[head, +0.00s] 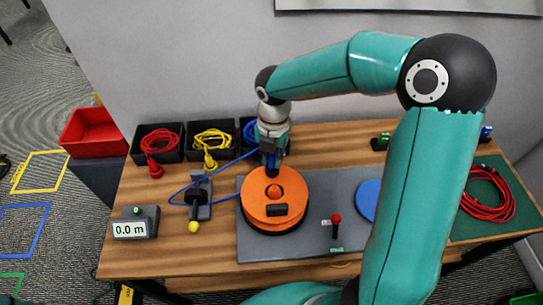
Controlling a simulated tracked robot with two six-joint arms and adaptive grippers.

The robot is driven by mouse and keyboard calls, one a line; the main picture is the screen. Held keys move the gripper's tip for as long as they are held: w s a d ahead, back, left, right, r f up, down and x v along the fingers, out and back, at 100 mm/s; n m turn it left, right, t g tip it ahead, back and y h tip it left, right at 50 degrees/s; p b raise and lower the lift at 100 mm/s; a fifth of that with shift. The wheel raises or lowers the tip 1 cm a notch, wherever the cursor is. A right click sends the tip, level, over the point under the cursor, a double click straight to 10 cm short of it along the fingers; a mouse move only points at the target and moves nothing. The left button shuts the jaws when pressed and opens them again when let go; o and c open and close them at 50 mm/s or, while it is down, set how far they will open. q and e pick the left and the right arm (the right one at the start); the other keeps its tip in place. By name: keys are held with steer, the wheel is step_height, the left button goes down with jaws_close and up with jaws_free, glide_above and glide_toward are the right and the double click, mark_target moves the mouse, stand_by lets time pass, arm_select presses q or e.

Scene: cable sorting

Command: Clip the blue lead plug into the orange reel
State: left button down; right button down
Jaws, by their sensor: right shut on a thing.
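The orange reel (262,212) lies flat on a grey mat near the middle of the table, with an orange hub and a dark block on its front part. My right gripper (269,153) points down at the reel's back edge, shut on the blue lead plug (270,163). The plug is mostly covered by the fingers; I cannot tell whether it touches the reel. The blue lead (222,170) runs left from there, loops by a small dark device (196,200) and comes back to the reel's left side. My left gripper is not in view.
Black bins hold red cable (160,139), yellow cable (212,138) and blue cable (249,131). A meter reading 0.0 m (132,225) stands at left. A red-knobbed lever (336,220) and blue disc (369,200) are right of the reel. A red coil (487,195) lies on a green mat.

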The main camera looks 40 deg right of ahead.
steer(key=c, duration=1)
jaws_free()
steer(key=shift+o, duration=0.2)
